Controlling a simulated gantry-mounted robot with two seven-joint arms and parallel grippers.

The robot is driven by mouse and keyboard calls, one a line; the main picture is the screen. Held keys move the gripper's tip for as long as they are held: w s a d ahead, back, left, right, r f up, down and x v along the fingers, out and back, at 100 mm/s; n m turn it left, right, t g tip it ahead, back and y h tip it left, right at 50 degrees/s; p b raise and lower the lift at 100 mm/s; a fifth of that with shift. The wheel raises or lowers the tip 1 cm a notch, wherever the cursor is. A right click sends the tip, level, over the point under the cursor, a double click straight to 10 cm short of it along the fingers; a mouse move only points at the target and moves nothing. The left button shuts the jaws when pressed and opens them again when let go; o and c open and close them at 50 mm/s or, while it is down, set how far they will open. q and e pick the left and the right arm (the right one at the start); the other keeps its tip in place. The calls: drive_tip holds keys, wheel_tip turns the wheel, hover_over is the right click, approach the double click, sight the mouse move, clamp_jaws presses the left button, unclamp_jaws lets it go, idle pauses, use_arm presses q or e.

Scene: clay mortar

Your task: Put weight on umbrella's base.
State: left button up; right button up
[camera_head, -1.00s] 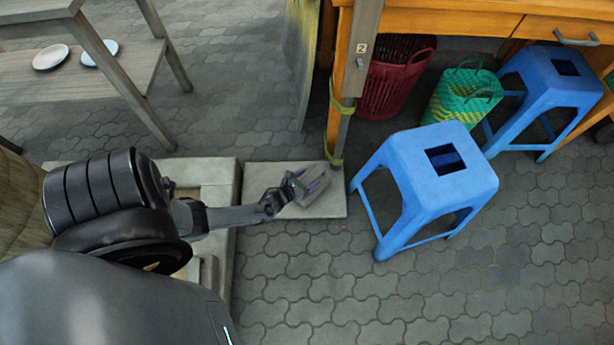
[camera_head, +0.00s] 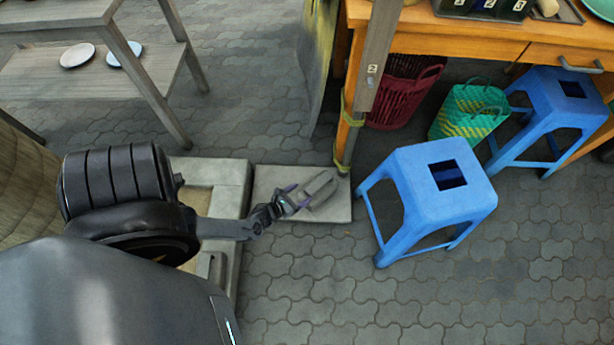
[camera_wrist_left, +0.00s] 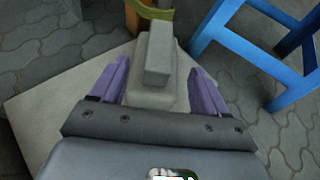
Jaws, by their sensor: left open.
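The weight (camera_head: 322,187), a grey block with a raised handle-like bar, rests on a flat pale slab, the umbrella's base (camera_head: 338,213), close to the pole (camera_head: 373,65). In the left wrist view the weight (camera_wrist_left: 158,62) stands ahead between my fingers, with a gap on each side. My left gripper (camera_head: 296,199) is open and empty, its purple fingertips just at the near left side of the weight. The base (camera_wrist_left: 40,105) spreads under it in the wrist view. My right gripper is not in view.
A blue stool (camera_head: 425,185) stands just right of the base, and another blue stool (camera_head: 560,105) is farther back. An orange table (camera_head: 460,28) is behind the base, with a red basket (camera_head: 400,95) and a green basket (camera_head: 468,112) below. Paving in front is clear.

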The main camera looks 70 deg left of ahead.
use_arm(q)
drive_tip(key=w+d+r+n+g+h, duration=0.1)
drive_tip(key=w+d+r+n+g, duration=0.15)
drive_tip(key=d+r+n, duration=0.4)
drive_tip(key=w+d+r+n+g+h, duration=0.1)
drive_tip(key=w+d+r+n+g, duration=0.15)
drive_tip(key=d+n, duration=0.7)
drive_tip(key=s+d+r+n+g+h, duration=0.1)
drive_tip(key=s+r+n, duration=0.1)
drive_tip(key=r+n, duration=0.2)
drive_tip(key=s+d+r+n+g, duration=0.1)
drive_tip(key=r+n, duration=0.4)
drive_tip(key=r, duration=0.6)
drive_tip(key=s+d+r+n+g+h, duration=0.1)
drive_tip(key=s+d+r+n+g, duration=0.1)
drive_tip(key=r, duration=0.5)
drive_tip(key=s+d+n, duration=0.1)
drive_tip(key=s+n, duration=0.1)
drive_tip(key=n, duration=0.1)
drive_tip(key=shift+s+d+r+h+p, duration=0.25)
drive_tip(key=shift+r+h+p, duration=0.05)
drive_tip(key=shift+p, duration=0.1)
drive_tip(key=shift+r, duration=0.1)
